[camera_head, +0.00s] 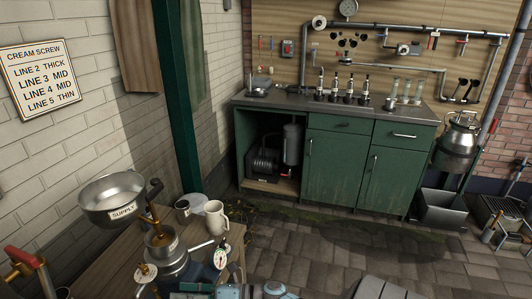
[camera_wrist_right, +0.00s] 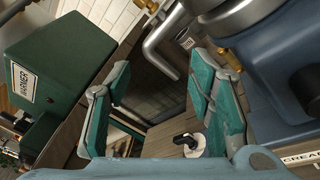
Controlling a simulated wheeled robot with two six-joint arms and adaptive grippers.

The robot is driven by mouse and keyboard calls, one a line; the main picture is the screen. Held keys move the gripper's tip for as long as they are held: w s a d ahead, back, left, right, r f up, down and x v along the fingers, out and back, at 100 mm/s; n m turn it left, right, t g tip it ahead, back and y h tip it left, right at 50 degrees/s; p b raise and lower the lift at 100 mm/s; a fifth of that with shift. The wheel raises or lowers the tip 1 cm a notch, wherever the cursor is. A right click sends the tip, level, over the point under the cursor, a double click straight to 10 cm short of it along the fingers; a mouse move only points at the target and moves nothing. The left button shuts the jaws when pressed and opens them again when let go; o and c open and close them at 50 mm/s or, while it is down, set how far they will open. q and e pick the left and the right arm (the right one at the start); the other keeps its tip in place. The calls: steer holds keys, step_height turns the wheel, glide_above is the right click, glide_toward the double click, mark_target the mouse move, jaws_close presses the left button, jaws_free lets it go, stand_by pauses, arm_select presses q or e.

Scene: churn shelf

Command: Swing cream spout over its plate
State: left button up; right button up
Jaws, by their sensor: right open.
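The cream separator, with a blue body (camera_head: 171,268) and a steel supply bowl (camera_head: 112,198), stands on a wooden table. Its blue body fills the right side of the wrist view. A grey bent spout pipe (camera_wrist_right: 163,48) shows there beyond my fingers; I cannot tell whether it is the cream spout. A white plate lettered CREAM (camera_wrist_right: 302,157) is partly cut off at the lower right. My right gripper (camera_wrist_right: 160,100) is open, with teal pads apart and nothing gripped. A white disc with a black knob (camera_wrist_right: 188,144) shows between the fingers. My left gripper is out of view.
A mug (camera_head: 215,219) and a dial gauge (camera_head: 220,258) are beside the separator. A green WARMER box (camera_wrist_right: 60,68) is left of my fingers in the wrist view. A green cabinet (camera_head: 335,165) stands across the open paved floor (camera_head: 325,262).

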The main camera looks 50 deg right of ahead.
steer(key=v, duration=1)
steer(key=s+d+f+m+g+h+p, duration=0.1)
steer(key=s+d+f+m+h+p, duration=0.2)
steer(key=f+m, duration=0.4)
steer(key=s+d+f+m+g+h+p, duration=0.2)
steer(key=d+f+m+h, duration=0.3)
steer(key=m, duration=0.6)
steer(key=shift+s+f+h+p, duration=0.85)
steer(key=shift+f+h+p, duration=0.1)
steer(key=shift+h, duration=0.15)
steer(key=shift+d, duration=0.1)
steer(key=c, duration=0.8)
steer(key=shift+w+f+b, duration=0.15)
steer(key=shift+b, duration=0.15)
jaws_close()
steer(key=w+d+r+n+t+b, duration=0.25)
steer(key=w+d+b, duration=0.25)
steer(key=w+b, duration=0.25)
steer(key=w+a+r+n+y+b, duration=0.2)
steer(key=w+r+n+y+b, duration=0.2)
steer(key=w+r, duration=0.2)
steer(key=s+a+r+n+g+y+b, duration=0.25)
steer(key=a+r+n+g+y, duration=0.35)
steer(key=a+r+y, duration=0.65)
steer(key=w+a+f+h+b, duration=0.1)
steer(key=w+a+f, duration=0.3)
steer(key=w+a, duration=0.4)
steer(key=shift+w+a+h, duration=0.15)
steer(key=shift+a+h, duration=0.6)
steer(key=shift+a, duration=0.45)
